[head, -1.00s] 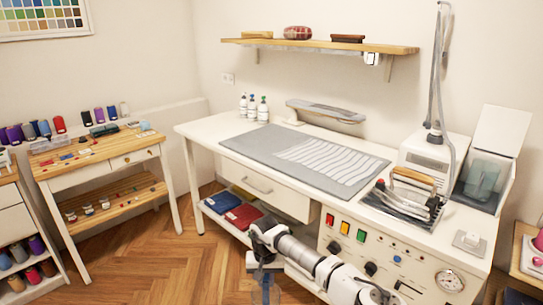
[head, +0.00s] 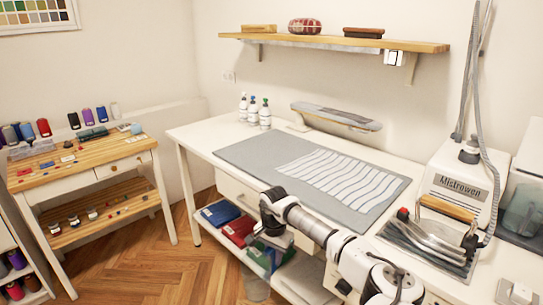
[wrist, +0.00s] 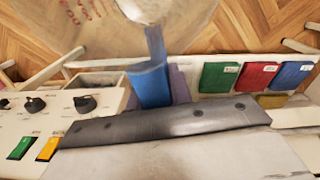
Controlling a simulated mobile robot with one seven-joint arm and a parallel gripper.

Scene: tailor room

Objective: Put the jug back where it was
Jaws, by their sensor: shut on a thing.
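A pale, see-through jug (head: 256,288) hangs under my gripper (head: 264,248) in the head view, over the floor in front of the worktable. My gripper is shut on the jug, seemingly by its handle. In the wrist view the jug (wrist: 185,22) fills the top with faint lettering on its side, and a blue strip (wrist: 150,82) runs from it toward my gripper. The exact contact between fingers and handle is hard to see.
The white worktable (head: 195,133) carries a grey mat (head: 250,155), an iron (head: 435,230) and a steam unit (head: 460,185). A clear container (head: 523,210) stands at the right edge. Folded cloths (head: 220,213) lie on the low shelf. Wooden floor at the left is free.

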